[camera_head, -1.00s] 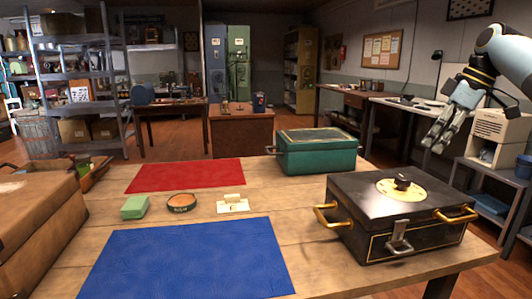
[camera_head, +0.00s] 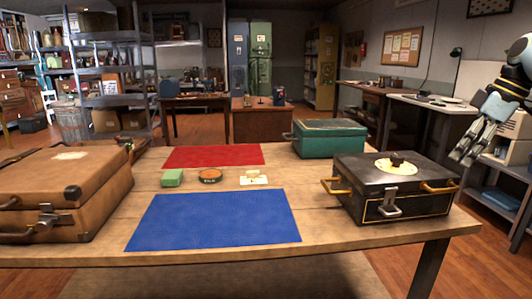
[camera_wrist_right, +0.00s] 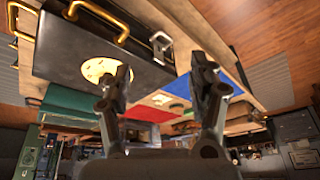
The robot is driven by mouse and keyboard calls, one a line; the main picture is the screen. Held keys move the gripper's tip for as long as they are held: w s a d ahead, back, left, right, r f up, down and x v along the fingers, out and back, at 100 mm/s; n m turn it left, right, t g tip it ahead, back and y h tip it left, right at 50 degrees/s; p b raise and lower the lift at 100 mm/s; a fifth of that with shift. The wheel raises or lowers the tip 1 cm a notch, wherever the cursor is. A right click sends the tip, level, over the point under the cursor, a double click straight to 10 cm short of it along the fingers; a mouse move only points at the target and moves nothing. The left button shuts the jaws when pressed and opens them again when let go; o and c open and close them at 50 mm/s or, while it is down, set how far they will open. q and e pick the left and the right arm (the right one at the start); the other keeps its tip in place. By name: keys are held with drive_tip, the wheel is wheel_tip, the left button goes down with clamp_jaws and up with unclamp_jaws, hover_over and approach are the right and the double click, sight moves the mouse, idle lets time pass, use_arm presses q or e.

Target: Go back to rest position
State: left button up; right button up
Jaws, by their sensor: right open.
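My right gripper (camera_head: 474,146) is at the right side of the head view, raised beyond the table's right edge and apart from everything on it. In the right wrist view its two fingers (camera_wrist_right: 165,85) are spread with nothing between them. The black case (camera_head: 375,205) with brass handles and a round cream plate on its lid stands on the table, left of the gripper. The same black case fills the upper left of the wrist view (camera_wrist_right: 60,50). My left gripper is not in the head view.
The wooden table (camera_head: 330,238) holds a brown suitcase (camera_head: 70,180), a green case (camera_head: 330,138), a red mat (camera_head: 213,156) and a blue mat (camera_head: 210,220).

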drive_tip(key=s+a+f+g, duration=0.2)
drive_tip(key=s+f, duration=0.5)
drive_tip(key=f, duration=0.5)
drive_tip(key=s+a+f+m+g, duration=0.1)
drive_tip(key=s+a+f+g, duration=0.15)
drive_tip(key=s+f, duration=0.75)
drive_tip(key=s+a+f+g, duration=0.1)
drive_tip(key=s+a+f, duration=0.3)
drive_tip(key=f, duration=1)
drive_tip(key=s+a+f+m+h, duration=0.1)
drive_tip(key=s+a+f+m, duration=0.1)
drive_tip(key=s+f, duration=0.95)
drive_tip(key=s+a+f+m+h+b, duration=0.15)
drive_tip(key=s+f, duration=0.35)
drive_tip(key=s, duration=1.3)
drive_tip(key=s+a+f+m+h+p, duration=0.1)
drive_tip(key=s+a+f+m, duration=0.2)
drive_tip(key=s+f, duration=0.85)
drive_tip(key=w+r+m+t, duration=0.1)
drive_tip(key=t, duration=0.1)
drive_tip(key=w+d+r+m+t, duration=0.1)
drive_tip(key=r+t, duration=0.1)
drive_tip(key=shift+h, duration=0.35)
